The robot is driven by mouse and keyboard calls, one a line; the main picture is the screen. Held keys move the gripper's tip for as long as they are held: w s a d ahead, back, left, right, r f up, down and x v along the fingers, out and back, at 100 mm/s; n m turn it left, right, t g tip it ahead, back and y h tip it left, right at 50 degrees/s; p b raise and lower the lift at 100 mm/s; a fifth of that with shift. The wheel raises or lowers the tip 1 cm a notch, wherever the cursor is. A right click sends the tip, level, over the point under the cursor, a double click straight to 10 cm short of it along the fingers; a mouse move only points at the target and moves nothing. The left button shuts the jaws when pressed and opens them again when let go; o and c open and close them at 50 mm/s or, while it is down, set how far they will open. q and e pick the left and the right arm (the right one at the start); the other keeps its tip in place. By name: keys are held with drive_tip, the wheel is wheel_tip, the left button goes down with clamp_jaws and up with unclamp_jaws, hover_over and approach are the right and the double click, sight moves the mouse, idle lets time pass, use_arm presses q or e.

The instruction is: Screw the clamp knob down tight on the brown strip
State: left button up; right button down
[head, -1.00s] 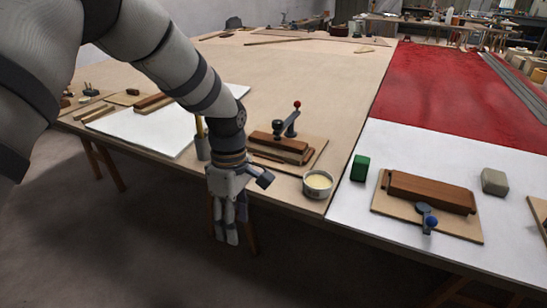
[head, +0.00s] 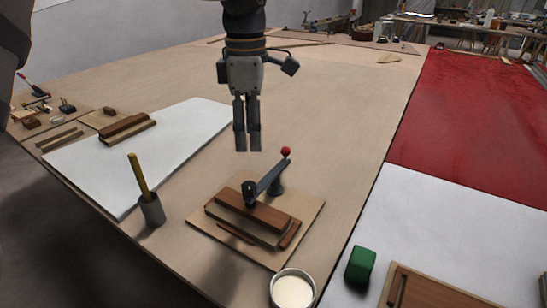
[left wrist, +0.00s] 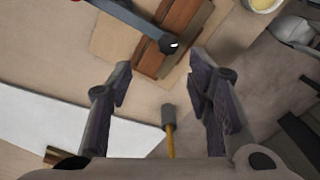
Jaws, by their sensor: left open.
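The clamp (head: 270,178) has a dark arm, a post and a red ball on its far end. Its dark knob (head: 250,190) sits over the brown strip (head: 265,214), which lies on a lighter wooden block on a board. I cannot tell whether the knob presses on the strip. My left gripper (head: 246,148) points down, open and empty, beyond the board and apart from the clamp. In the left wrist view, the knob (left wrist: 168,44) and brown strip (left wrist: 183,22) show beyond the spread fingers (left wrist: 160,78). My right gripper is out of view.
A cup of cream-coloured stuff (head: 292,290) and a green block (head: 361,265) stand at the front right. A white sheet (head: 90,175) lies left.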

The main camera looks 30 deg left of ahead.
sight(249, 185)
use_arm(q)
drive_tip(key=s+f, duration=0.1)
drive_tip(key=f, duration=0.1)
drive_tip(key=s+f, duration=0.1)
drive_tip(key=f, duration=0.1)
drive_tip(key=shift+s, duration=0.1)
drive_tip(key=f, duration=0.7)
drive_tip(key=shift+w+f, duration=0.25)
clamp_jaws()
